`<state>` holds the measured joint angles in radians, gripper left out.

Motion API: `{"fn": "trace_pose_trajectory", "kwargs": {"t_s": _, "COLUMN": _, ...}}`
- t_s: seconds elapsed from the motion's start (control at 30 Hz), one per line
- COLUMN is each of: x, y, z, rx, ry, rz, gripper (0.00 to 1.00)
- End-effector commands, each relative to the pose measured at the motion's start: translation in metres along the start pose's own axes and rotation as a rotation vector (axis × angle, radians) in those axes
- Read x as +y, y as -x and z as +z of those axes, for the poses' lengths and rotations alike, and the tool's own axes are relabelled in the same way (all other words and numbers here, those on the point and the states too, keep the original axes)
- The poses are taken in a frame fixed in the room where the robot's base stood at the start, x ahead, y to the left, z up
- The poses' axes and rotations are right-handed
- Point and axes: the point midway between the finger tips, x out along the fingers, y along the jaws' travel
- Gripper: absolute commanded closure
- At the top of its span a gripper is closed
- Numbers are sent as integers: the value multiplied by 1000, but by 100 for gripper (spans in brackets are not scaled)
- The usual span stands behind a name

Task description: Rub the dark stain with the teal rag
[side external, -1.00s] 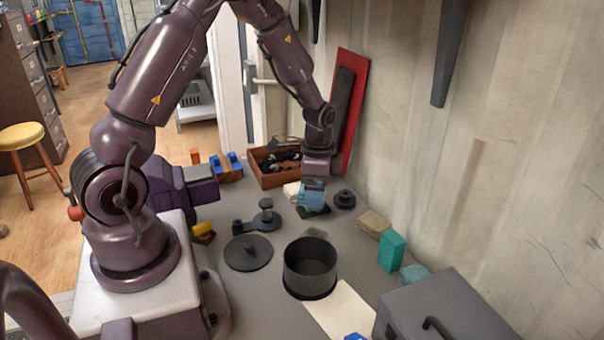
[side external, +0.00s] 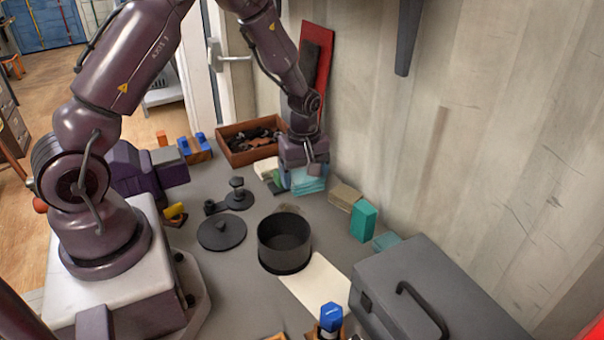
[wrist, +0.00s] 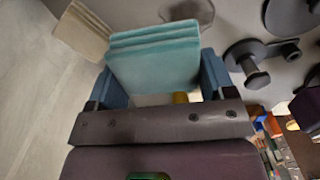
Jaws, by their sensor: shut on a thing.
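The folded teal rag (wrist: 155,55) is held between the two blue fingers of my gripper (wrist: 158,80) in the wrist view. In the side view the rag (side external: 309,182) hangs below my gripper (side external: 305,172), near the wall, left of a tan block (side external: 345,197). I cannot tell whether the rag touches the bench. A faint darker patch with a rounded outline (wrist: 188,12), probably the stain, lies just beyond the rag in the wrist view. In the side view a brownish patch (side external: 288,208) shows behind the black pot, partly hidden by it.
The black open pot (side external: 284,243), a round lid (side external: 222,232) and a dark knobbed piece (side external: 238,193) stand nearby. A green block (side external: 364,221) and a grey toolbox (side external: 430,300) are at the right. A wooden tray (side external: 250,145) of dark parts is behind.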

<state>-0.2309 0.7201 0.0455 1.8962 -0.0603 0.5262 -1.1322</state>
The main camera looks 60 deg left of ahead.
Motion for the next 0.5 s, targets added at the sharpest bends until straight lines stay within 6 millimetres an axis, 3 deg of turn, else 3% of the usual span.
{"fn": "trace_pose_trajectory", "kwargs": {"t_s": 0.17, "x": 0, "y": -1, "z": 0, "rx": 0, "ry": 107, "rz": -1, "gripper": 43}}
{"fn": "trace_pose_trajectory", "kwargs": {"t_s": 0.5, "x": 0, "y": -21, "z": 0, "rx": 0, "ry": 118, "rz": -3, "gripper": 43}}
